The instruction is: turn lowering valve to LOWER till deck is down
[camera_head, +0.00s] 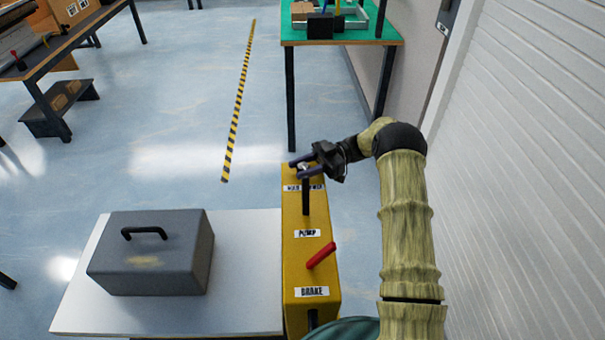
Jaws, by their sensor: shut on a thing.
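A yellow control box (293,260) stands right of the white deck (250,290). At its far end my gripper (303,166) is shut on a small light-coloured knob, which I take to be the lowering valve; the fingers hide most of it. A white label (291,188) in front of it is partly covered and cannot be read in full. The valve's exact turn angle cannot be told. The deck lies flat beside the box; its height above the floor is unclear.
A grey toolbox (150,265) with a black handle sits on the deck. A black lever (306,197) stands by the PUMP label and a red lever (321,256) by BRAKE. A green-topped table (345,35) is beyond; a white ribbed wall (530,170) is close at right.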

